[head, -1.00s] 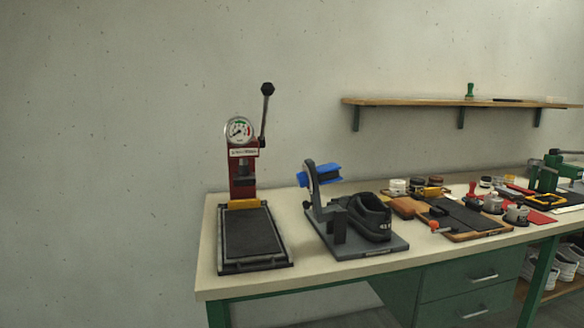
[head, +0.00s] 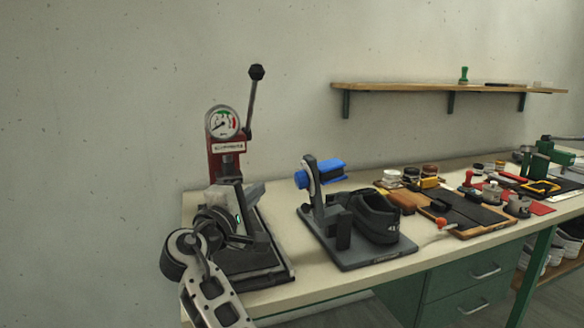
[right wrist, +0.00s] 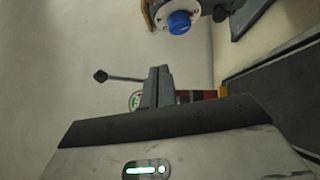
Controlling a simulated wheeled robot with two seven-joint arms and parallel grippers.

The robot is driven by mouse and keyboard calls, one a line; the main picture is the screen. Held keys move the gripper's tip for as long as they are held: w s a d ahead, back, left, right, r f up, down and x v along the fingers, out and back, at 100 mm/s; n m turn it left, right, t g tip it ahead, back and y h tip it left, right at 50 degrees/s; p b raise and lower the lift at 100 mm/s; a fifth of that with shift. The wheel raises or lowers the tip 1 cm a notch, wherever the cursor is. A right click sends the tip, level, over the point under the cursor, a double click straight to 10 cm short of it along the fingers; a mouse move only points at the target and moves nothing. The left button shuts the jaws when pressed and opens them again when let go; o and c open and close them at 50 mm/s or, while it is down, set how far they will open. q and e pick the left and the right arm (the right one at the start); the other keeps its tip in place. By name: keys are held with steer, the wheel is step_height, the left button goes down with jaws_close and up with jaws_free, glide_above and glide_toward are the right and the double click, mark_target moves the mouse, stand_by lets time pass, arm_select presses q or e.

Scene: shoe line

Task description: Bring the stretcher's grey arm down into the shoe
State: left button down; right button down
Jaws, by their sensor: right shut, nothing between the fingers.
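The stretcher (head: 355,253) stands on the bench, a dark grey base with an upright post. The black shoe (head: 376,217) sits on the base, below and right of the blue block. The knob also shows at the top of the right wrist view (right wrist: 179,22). My right gripper (head: 250,192) is left of the stretcher, in front of the press and apart from both arm and shoe. Its fingers (right wrist: 158,86) are shut and empty. My left gripper is out of view.
A red press (head: 226,162) with a gauge and tall black lever (head: 252,100) stands behind my right gripper. Right of the stretcher lie a cutting board (head: 465,222), tins and tools. A wooden shelf (head: 430,88) is on the wall above.

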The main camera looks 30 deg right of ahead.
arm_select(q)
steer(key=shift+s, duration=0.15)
arm_select(e)
steer(key=p, duration=0.2)
glide_toward(303, 160)
steer(key=w+d, duration=0.1)
steer(key=w, duration=0.3)
arm_select(q)
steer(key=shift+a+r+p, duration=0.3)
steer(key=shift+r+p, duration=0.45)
steer(key=shift+p, duration=0.1)
arm_select(e)
steer(key=d, duration=0.4)
steer(key=shift+s+r, duration=0.2)
steer(key=shift+s, duration=0.2)
